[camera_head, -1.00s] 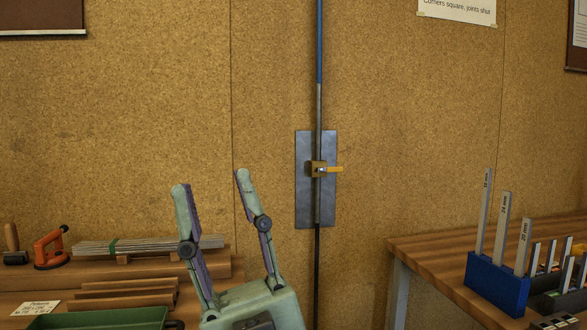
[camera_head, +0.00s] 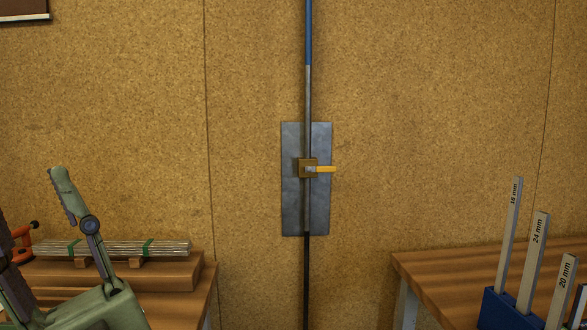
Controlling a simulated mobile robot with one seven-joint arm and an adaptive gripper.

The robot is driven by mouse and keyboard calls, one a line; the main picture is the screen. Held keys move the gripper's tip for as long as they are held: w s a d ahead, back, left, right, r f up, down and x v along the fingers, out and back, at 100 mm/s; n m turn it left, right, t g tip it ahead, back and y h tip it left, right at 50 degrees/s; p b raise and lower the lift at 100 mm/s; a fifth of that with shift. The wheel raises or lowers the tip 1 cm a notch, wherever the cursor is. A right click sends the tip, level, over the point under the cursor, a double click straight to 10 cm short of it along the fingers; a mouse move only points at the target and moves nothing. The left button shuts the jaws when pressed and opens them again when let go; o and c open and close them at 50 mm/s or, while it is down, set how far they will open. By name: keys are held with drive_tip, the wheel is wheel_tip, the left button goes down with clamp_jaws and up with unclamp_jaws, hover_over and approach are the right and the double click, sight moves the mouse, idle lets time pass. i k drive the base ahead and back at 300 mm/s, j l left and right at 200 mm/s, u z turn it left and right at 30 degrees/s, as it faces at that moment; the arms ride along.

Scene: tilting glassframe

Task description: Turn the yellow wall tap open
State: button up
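The yellow wall tap (camera_head: 326,169) sits on a brass body on a vertical pipe, in front of a grey metal plate (camera_head: 319,215) on the cork-like wall. Its yellow lever points right, level, across the line of the pipe (camera_head: 308,95). The left finger is partly cut off by the picture's edge.
A wooden bench with bundled strips (camera_head: 125,248) and an orange tool (camera_head: 22,240) is at the left, partly behind my gripper. A wooden table (camera_head: 450,275) with a blue block (camera_head: 497,308) holding marked metal bars is at the right. The space before the tap is clear.

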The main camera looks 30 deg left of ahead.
sight(318, 169)
drive_tip(key=i+l+u, duration=0.15)
drive_tip(key=l+u, duration=0.15)
drive_tip(key=i+l+u, duration=0.15)
drive_tip(key=l+u, duration=0.15)
drive_tip(key=i+l+u, duration=0.1)
drive_tip(key=l+u, duration=0.2)
drive_tip(key=i+l+u, duration=0.15)
drive_tip(key=i+u, duration=0.2)
drive_tip(key=i+l+u, duration=0.3)
